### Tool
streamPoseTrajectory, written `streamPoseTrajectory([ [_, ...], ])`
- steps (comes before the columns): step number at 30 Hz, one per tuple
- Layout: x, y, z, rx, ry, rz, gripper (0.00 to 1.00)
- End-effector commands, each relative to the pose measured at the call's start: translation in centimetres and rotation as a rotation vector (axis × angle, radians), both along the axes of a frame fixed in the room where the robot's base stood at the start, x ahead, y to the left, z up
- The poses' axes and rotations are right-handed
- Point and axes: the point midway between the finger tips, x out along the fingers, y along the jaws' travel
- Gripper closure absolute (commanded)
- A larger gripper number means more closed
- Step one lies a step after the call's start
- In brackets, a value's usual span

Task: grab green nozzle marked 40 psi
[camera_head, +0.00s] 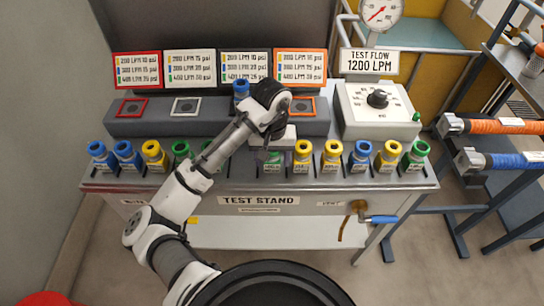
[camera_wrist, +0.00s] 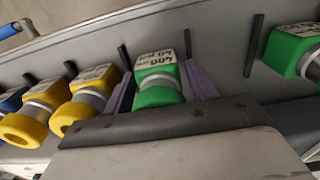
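A green nozzle (camera_wrist: 158,76) with a white label stands in the row on the test stand. Its label is upside down in the wrist view and starts with 400 LPM; the psi figure is hard to read. My gripper (camera_wrist: 160,85) is open, with one purple finger on each side of this nozzle and small gaps showing. In the head view my gripper (camera_head: 272,152) is low over the row and partly hides the same green nozzle (camera_head: 272,165). Other green nozzles stand left of it (camera_head: 181,150) and at the right end (camera_head: 416,154).
Yellow nozzles (camera_wrist: 83,98) stand close beside my gripper. Another green nozzle (camera_wrist: 292,50) is across a gap. A blue nozzle (camera_head: 241,90) sits on the raised grey block (camera_head: 150,127) behind. A white flow box (camera_head: 376,108) stands right. Dark pegs rise between the nozzles.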

Motion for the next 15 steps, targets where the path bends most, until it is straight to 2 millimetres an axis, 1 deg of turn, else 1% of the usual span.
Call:
streamPoseTrajectory([
  [1, 0.00, 0.00, 0.01, 0.000, 0.000, 0.000, 0.50],
  [9, 0.00, 0.00, 0.03, 0.000, 0.000, 0.000, 0.85],
  [10, 0.00, 0.00, 0.03, 0.000, 0.000, 0.000, 0.88],
  [15, 0.01, 0.00, 0.07, 0.000, -0.001, 0.000, 0.88],
])
